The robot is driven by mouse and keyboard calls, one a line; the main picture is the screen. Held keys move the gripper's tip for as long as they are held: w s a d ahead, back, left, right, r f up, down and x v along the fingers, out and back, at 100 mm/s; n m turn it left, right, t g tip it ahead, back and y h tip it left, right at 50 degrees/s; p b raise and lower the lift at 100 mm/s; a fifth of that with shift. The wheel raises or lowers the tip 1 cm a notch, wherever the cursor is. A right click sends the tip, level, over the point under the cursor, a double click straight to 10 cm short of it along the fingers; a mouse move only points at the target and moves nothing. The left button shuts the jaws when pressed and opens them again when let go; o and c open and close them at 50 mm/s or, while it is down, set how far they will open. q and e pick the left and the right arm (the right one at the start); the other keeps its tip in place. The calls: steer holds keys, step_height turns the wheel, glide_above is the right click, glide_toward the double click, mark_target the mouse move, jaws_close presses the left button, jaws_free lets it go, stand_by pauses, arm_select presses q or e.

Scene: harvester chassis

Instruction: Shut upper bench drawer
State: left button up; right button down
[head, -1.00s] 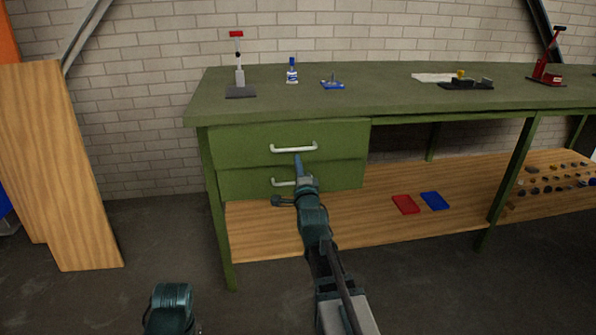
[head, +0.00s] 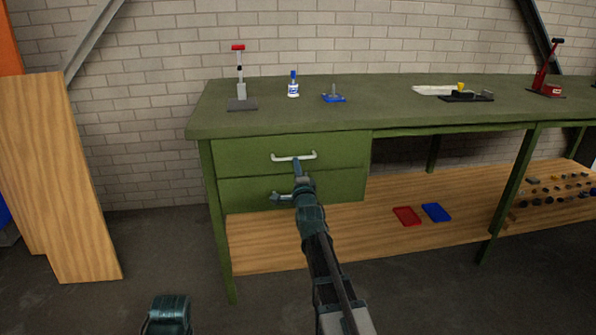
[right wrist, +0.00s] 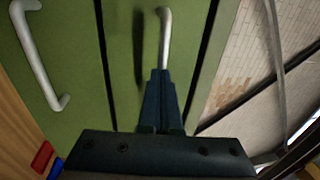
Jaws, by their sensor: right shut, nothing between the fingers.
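The upper bench drawer (head: 235,153) has a green front and a pale bar handle (head: 293,157). Its front looks about flush with the lower drawer (head: 235,190) in the head view. My right gripper (head: 297,165) is shut and empty, its tips at the upper drawer's front by the handle. In the right wrist view the shut fingers (right wrist: 160,76) point at the upper drawer front (right wrist: 135,50), with the handle (right wrist: 165,35) right at their tips; I cannot tell whether they touch.
The green bench top (head: 380,115) carries a press (head: 240,85), a small bottle (head: 293,88) and a blue-based tool (head: 334,95). Red (head: 407,216) and blue (head: 436,212) trays lie on the wooden lower shelf (head: 330,240). Wooden boards (head: 75,180) lean at the left.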

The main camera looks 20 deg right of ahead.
steer(key=shift+x, duration=0.85)
steer(key=shift+w, duration=0.1)
steer(key=b+v, duration=0.2)
steer(key=v, duration=1.3)
steer(key=shift+b, duration=0.3)
steer(key=shift+d, duration=0.1)
